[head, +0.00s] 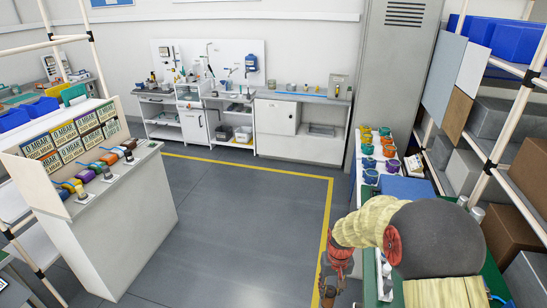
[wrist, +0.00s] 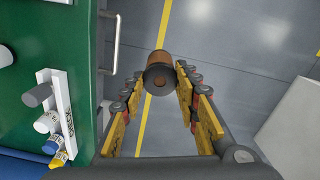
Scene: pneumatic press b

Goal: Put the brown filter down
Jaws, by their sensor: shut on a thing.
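The brown filter (wrist: 159,58) is a short cylinder with a dark grey end, seen in the wrist view at the top centre. My gripper (wrist: 158,79) is shut on it, one yellow-padded finger on each side. The filter is held over the grey floor, to the right of the green table (wrist: 92,98). In the head view my gripper (head: 335,268) is at the lower right, beside the table edge. I cannot clearly make out the filter there.
A white rack (wrist: 63,105) on the green table stands by grey, white, blue and yellow-ended cylinders (wrist: 50,145). A metal handle (wrist: 115,45) sticks out from the table's side. Coloured parts (head: 370,160) stand on a bench ahead. The floor (head: 240,220) is clear.

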